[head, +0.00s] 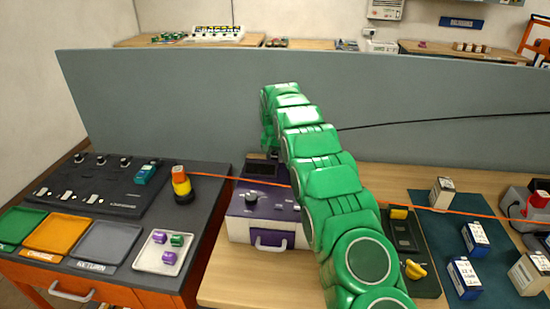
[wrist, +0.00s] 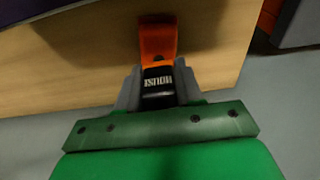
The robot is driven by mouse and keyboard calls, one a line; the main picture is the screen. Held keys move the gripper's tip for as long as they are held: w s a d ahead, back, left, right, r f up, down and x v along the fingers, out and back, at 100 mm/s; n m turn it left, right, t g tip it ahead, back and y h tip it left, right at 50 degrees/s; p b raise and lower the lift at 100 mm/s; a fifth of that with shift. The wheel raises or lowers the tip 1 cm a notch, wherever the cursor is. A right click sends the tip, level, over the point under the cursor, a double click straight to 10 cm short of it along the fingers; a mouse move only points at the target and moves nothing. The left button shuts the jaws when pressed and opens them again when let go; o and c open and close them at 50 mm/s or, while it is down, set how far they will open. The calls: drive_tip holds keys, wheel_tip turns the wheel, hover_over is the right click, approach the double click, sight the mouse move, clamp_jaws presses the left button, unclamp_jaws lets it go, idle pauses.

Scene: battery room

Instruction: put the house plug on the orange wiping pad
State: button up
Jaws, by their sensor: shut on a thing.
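My gripper (wrist: 158,88) is shut on the house plug (wrist: 158,42), an orange and black piece whose white lettering reads HOUSE upside down in the wrist view. The plug's orange end points away from the gripper, over a wooden bench top. I cannot tell whether it touches the wood. In the head view my green arm reaches toward the grey partition, and the plug is hidden there. I cannot make out an orange wiping pad in either view. An orange tray (head: 57,235) marked CHARGE sits on the left bench.
A purple and white box (head: 262,215) stands on the wooden bench (head: 235,288). A grey partition (head: 180,100) rises behind. A thin orange cord (head: 450,211) runs across the benches. White batteries stand on a dark mat (head: 435,235) at right. A small white tray (head: 150,262) holds several coloured pieces.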

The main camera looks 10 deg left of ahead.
drive_tip(key=shift+f, duration=0.15)
drive_tip(key=o, duration=1)
wheel_tip(320, 180, up, 12)
drive_tip(key=s, duration=0.2)
drive_tip(key=s+d+r+g, duration=0.1)
drive_tip(key=s+d+r, duration=0.5)
drive_tip(key=s+d, duration=0.45)
drive_tip(key=s+d+r+g, duration=0.1)
drive_tip(key=s+d+r, duration=0.55)
drive_tip(key=s, duration=0.65)
drive_tip(key=shift+g, duration=0.8)
drive_tip(key=s+d+f, duration=0.2)
drive_tip(key=s+d, duration=0.1)
drive_tip(key=s, duration=1)
drive_tip(key=s+d+f, duration=0.3)
drive_tip(key=s, duration=1)
drive_tip(key=s+d+f, duration=0.3)
drive_tip(key=s, duration=0.9)
drive_tip(key=shift+s+d+f, duration=0.15)
drive_tip(key=shift+s+d, duration=0.25)
